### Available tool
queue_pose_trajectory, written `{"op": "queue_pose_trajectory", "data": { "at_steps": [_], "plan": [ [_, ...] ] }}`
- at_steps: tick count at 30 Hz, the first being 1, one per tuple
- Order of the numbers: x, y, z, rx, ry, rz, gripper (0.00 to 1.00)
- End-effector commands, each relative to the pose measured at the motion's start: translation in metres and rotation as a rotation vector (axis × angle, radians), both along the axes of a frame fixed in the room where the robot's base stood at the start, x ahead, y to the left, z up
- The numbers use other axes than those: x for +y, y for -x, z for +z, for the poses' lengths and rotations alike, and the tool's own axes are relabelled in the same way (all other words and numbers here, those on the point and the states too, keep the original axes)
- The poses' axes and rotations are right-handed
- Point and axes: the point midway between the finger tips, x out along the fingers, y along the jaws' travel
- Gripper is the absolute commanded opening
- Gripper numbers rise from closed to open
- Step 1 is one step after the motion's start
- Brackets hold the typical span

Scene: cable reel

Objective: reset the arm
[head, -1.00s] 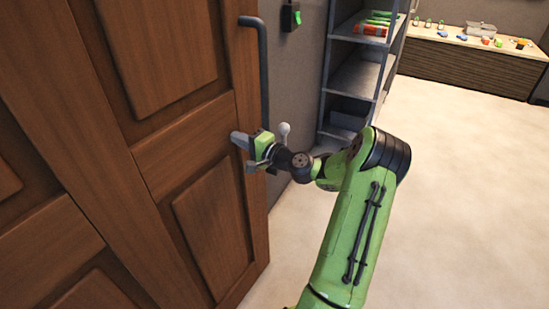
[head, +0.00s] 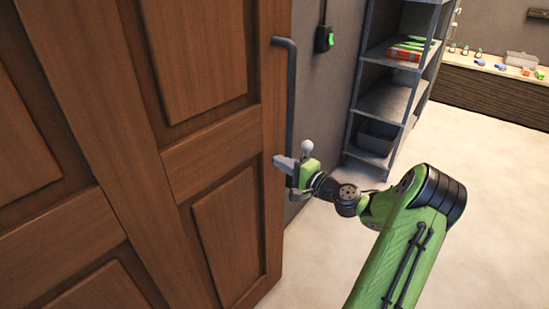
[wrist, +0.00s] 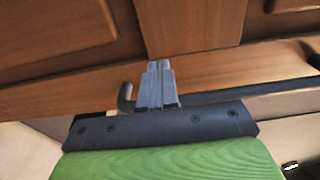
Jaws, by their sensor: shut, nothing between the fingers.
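My gripper (head: 281,160) is at the end of my green arm, in the middle of the head view. It is in front of the wooden door (head: 212,145), near the lower part of the door's dark vertical handle (head: 290,95). In the wrist view the grey fingers (wrist: 157,84) are together with nothing between them. The door's panels (wrist: 190,25) fill the upper part of that view. The dark handle (wrist: 125,97) shows there beside and behind the fingers. I cannot tell whether the fingers touch the handle or the door.
A grey shelf unit (head: 385,100) stands against the wall right of the door. A switch box with a green button (head: 325,39) is on the wall. A long counter (head: 485,86) with small items is at the back right. The floor (head: 490,180) on the right is clear.

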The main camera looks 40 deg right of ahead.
Motion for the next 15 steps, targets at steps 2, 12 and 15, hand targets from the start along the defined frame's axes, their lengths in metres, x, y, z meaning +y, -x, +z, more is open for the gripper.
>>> {"op": "queue_pose_trajectory", "data": {
  "at_steps": [2, 12, 15],
  "plan": [
    [-0.005, 0.015, 0.0, 0.001, -0.002, -0.006, 0.0],
    [-0.013, 0.056, 0.0, 0.002, 0.0, -0.003, 0.0],
    [-0.013, 0.057, 0.0, 0.001, 0.0, -0.002, 0.0]
  ]
}}
